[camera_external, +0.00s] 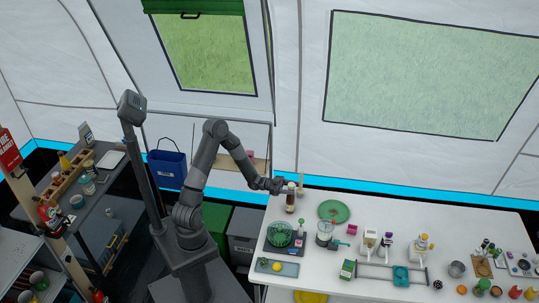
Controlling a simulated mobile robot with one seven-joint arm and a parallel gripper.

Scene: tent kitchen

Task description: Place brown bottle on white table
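A small brown bottle (291,206) with a pale band is upright at the back left corner of the white table (380,213). My gripper (288,190) is at the upper part of the bottle, reaching in from the left. The fingers are too small in this view to tell whether they are closed on it. I also cannot tell whether the bottle's base touches the table or hangs slightly above it.
A green round plate (333,211), a green basket (279,234) and a glass blender-like jar (325,232) stand near the bottle. A tray with a yellow fruit (277,267) is at the front left. The back right of the table is mostly clear.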

